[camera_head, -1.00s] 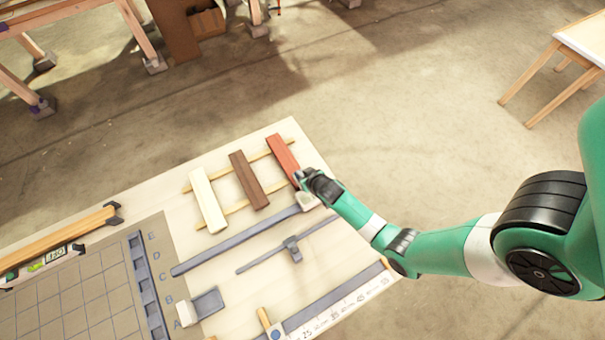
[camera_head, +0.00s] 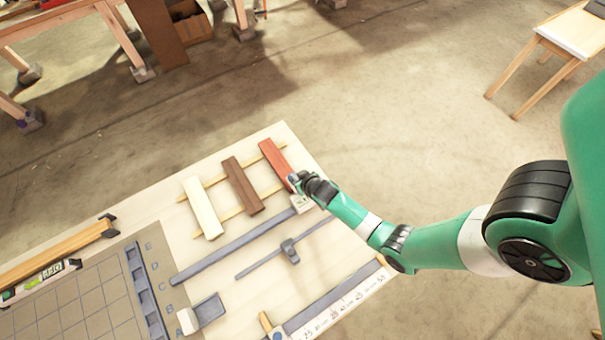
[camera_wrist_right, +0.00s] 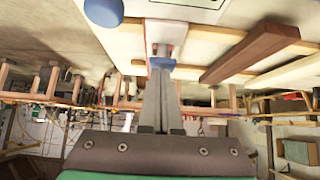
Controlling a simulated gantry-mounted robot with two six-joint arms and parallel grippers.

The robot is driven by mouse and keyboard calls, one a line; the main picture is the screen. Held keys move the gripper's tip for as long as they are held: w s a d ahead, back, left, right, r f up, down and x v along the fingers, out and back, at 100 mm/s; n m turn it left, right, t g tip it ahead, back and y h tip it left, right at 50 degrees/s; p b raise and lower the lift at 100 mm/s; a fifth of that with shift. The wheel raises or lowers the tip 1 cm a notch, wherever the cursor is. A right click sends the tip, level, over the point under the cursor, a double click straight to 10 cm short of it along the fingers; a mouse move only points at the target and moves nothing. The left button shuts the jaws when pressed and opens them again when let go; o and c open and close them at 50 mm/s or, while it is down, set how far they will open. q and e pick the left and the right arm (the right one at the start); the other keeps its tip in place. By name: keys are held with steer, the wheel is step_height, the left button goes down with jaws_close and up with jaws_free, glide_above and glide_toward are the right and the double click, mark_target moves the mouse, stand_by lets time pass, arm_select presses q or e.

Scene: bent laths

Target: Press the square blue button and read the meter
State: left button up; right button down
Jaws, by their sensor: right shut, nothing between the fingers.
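My right gripper (camera_head: 293,179) is at the far right end of the board, beside the red lath, with its tips close to a small white device (camera_head: 301,205). In the right wrist view the two grey fingers (camera_wrist_right: 161,72) are shut together and empty. Their tips overlap a blue piece (camera_wrist_right: 163,62) at the edge of the white device (camera_wrist_right: 164,35), which looks like the square button. I cannot tell whether it is pressed in. A rounded blue knob (camera_wrist_right: 104,11) is to its left. No meter reading is legible. My left gripper is not in view.
Cream (camera_head: 202,207), brown (camera_head: 243,186) and red (camera_head: 274,160) laths lie across two thin strips. A long grey bar (camera_head: 232,246), a sliding clamp (camera_head: 290,251) and a ruler (camera_head: 345,303) lie nearer.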

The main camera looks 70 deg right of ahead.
step_height(320, 180, up, 4)
steer(key=shift+w+f+p, duration=0.1)
steer(key=shift+f+p, duration=0.1)
steer(key=shift+p, duration=0.7)
arm_select(q)
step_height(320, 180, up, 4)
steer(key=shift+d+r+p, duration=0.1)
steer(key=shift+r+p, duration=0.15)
steer(key=shift+p, duration=0.45)
arm_select(e)
steer(key=v, duration=0.9)
steer(key=shift+r, duration=0.1)
